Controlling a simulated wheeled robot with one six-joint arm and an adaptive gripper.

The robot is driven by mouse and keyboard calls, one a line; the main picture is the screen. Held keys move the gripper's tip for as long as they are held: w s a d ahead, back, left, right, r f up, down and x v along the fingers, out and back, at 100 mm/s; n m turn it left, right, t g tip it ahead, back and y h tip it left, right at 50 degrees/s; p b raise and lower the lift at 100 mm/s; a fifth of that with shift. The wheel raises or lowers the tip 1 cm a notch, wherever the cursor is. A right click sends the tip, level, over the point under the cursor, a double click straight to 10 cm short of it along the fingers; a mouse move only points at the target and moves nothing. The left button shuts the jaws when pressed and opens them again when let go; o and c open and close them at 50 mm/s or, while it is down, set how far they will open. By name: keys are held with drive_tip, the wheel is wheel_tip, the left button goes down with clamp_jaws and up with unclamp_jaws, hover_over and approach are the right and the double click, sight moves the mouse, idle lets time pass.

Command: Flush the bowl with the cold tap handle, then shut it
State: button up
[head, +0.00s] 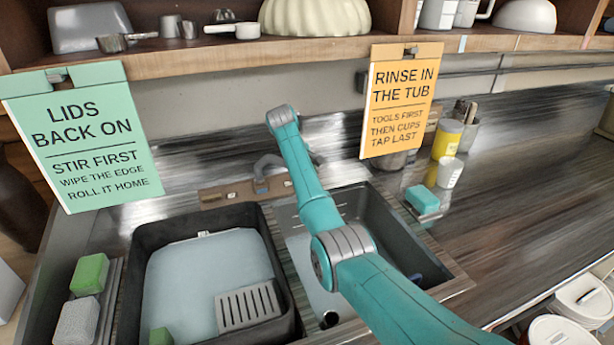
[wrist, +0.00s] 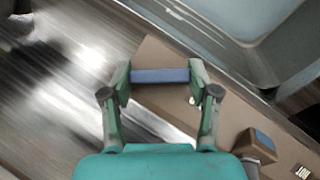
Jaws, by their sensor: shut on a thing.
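In the wrist view my gripper (wrist: 160,78) has its two green fingers at either end of a blue bar-shaped handle (wrist: 160,75), which looks like the cold tap handle. The fingers are shut on it, over a brown plate (wrist: 162,101). In the head view my arm hides the gripper and this handle. The grey tap spout (head: 264,165) rises from the brown plate behind the basins. The bowl (head: 378,213) is the dark grey sink basin, partly covered by my arm. I cannot tell whether water is running.
A black tub (head: 143,235) of pale liquid with a slotted grey grate (head: 247,307) stands left of the bowl. A second blue-topped fitting (wrist: 262,141) is near my gripper. The right counter is mostly clear.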

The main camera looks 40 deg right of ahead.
idle(0.3)
drive_tip(key=o, duration=1.2)
drive_tip(key=shift+c, duration=0.2)
wheel_tip(320, 180, up, 10)
